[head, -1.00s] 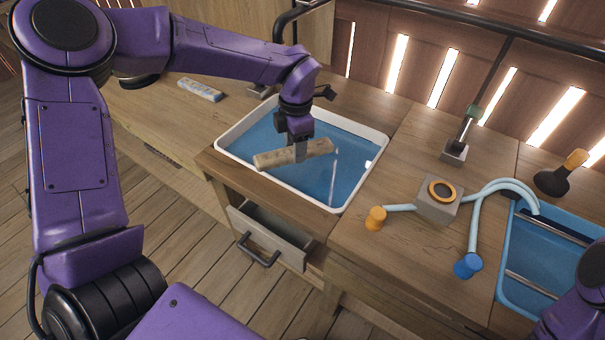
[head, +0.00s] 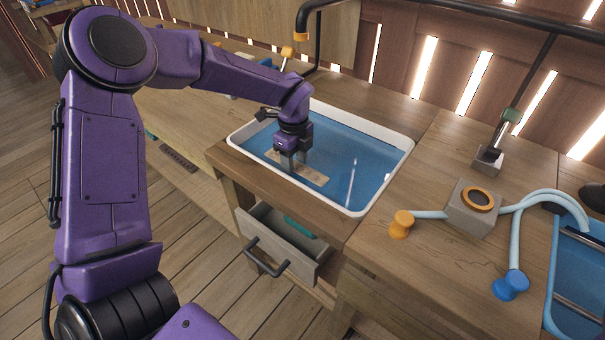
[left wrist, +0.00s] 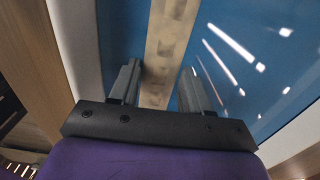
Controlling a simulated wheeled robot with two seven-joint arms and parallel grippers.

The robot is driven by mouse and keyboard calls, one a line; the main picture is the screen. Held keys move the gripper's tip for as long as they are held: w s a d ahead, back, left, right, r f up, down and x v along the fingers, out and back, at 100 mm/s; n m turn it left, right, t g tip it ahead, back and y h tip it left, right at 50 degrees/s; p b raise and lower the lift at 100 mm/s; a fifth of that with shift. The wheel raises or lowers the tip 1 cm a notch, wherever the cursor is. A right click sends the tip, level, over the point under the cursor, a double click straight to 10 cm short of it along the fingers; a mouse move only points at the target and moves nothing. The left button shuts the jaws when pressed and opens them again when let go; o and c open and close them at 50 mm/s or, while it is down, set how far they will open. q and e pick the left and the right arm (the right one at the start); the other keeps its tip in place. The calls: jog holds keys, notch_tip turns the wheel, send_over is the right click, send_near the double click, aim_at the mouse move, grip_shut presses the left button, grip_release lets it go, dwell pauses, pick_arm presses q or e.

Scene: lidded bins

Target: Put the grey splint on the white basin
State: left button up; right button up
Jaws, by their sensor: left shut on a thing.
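The splint (head: 313,175) is a long, flat, beige-grey piece with a speckled face. It is low inside the white basin (head: 366,122), which has a white rim and a glossy blue inside. My left gripper (head: 291,168) points down over the basin and is shut on the splint. In the left wrist view the splint (left wrist: 170,45) runs lengthwise between the two fingers (left wrist: 160,88), with blue on both sides. I cannot tell whether the splint touches the basin's bottom. My right gripper is not in view.
An open drawer (head: 318,262) with a teal item juts out below the basin. To the right stand a grey block with an orange ring (head: 477,199), pale blue hoses, an orange knob (head: 401,224) and a blue knob (head: 511,285). A black pipe (head: 301,18) rises behind the basin.

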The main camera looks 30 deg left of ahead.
aim_at(295, 174)
pick_arm(q)
jog(key=shift+f, duration=2.3)
jog(key=shift+f, duration=0.1)
jog(key=o, duration=1.2)
jog(key=shift+c, duration=0.2)
notch_tip(295, 174, up, 12)
jog(key=shift+r, duration=0.1)
